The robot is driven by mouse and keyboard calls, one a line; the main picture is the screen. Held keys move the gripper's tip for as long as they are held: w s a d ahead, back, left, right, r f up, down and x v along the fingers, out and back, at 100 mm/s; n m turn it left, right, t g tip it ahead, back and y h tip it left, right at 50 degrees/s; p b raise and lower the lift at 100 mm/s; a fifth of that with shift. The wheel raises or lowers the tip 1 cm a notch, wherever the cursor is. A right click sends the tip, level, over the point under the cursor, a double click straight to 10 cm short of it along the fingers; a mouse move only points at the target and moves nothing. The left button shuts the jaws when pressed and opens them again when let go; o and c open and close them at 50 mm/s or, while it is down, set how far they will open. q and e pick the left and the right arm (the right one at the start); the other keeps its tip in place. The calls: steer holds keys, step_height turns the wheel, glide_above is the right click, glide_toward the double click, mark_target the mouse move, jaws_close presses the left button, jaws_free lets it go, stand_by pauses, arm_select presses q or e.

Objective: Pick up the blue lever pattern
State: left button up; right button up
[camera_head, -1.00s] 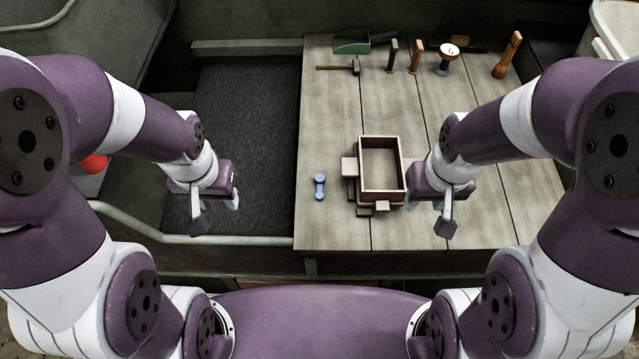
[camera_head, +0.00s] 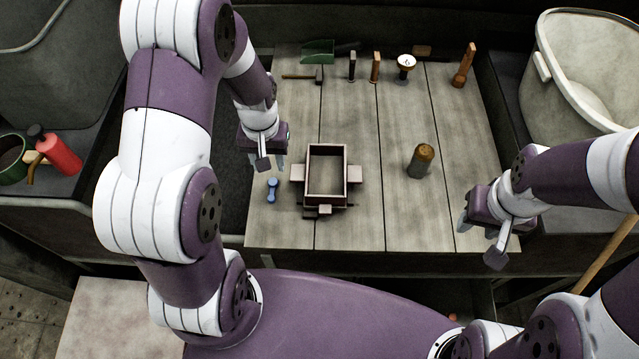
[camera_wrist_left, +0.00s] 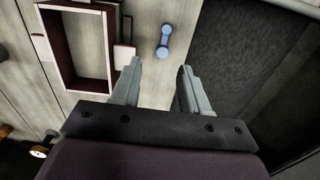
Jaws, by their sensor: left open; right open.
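The blue lever pattern (camera_head: 272,189) is a small dumbbell-shaped piece lying on the wooden bench near its left edge. It also shows in the left wrist view (camera_wrist_left: 164,40), ahead of the fingers. My left gripper (camera_head: 268,164) is open and empty, above the bench's left edge and just behind the pattern in the head view. Its two fingers show apart in the left wrist view (camera_wrist_left: 158,72), with the pattern beyond them and not between them. My right gripper (camera_head: 474,222) is open and empty over the bench's front right corner.
A dark red rectangular flask frame (camera_head: 310,180) stands close right of the pattern. A brown-topped cylinder (camera_head: 420,160) stands farther right. A green scoop (camera_head: 318,50), a mallet and several tools line the back. A pale bin (camera_head: 560,80) is at the right.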

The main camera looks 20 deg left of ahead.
arm_select(q)
steer(key=p, duration=0.1)
glide_above(272, 192)
steer(key=f, duration=0.6)
steer(key=shift+a+f, duration=0.35)
steer(key=shift+a, duration=0.05)
steer(key=f+p, duration=0.1)
steer(key=d+f+p, duration=0.1)
steer(key=f, duration=0.1)
steer(key=shift+d, duration=0.1)
step_height(272, 192, down, 3)
steer(key=shift+r+p, duration=0.15)
steer(key=shift+p, duration=0.15)
steer(key=shift+w+a+f, duration=0.1)
steer(key=shift+a+f, duration=0.1)
steer(key=shift+a, duration=0.15)
steer(key=shift+d+r, duration=0.1)
steer(key=shift+d, duration=0.1)
jaws_close()
arm_select(e)
steer(key=r, duration=0.2)
steer(key=a+r, duration=0.1)
steer(key=shift+s+a+r, duration=0.15)
steer(key=shift+r, duration=0.25)
